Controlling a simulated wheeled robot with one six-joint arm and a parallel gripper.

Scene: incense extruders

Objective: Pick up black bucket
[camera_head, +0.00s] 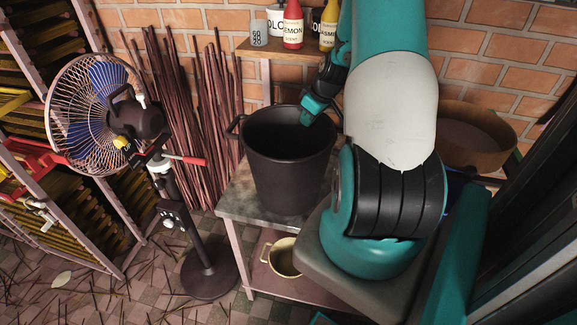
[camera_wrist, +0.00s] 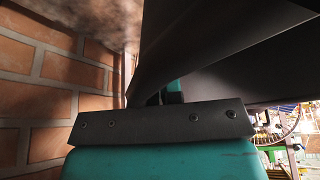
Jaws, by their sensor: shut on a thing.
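The black bucket (camera_head: 286,175) is upright over the top of a small metal table (camera_head: 243,208) in the head view. I cannot tell whether its base touches the top. One side handle shows at its left rim. My gripper (camera_head: 309,119) reaches the bucket's rim from the back right, with one teal finger showing inside the mouth. It is shut on the bucket's rim or wall. In the wrist view the bucket's dark wall (camera_wrist: 215,45) fills the upper middle, right up against the gripper. My arm hides the table's right side.
A fan (camera_head: 100,115) on a stand is at the left, beside bundled sticks (camera_head: 185,100). Bottles and cups, including a red bottle (camera_head: 293,25), stand on a wooden shelf (camera_head: 258,49) behind. A beige pot (camera_head: 283,258) is on the table's lower shelf. A brown round container (camera_head: 470,140) is at the right.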

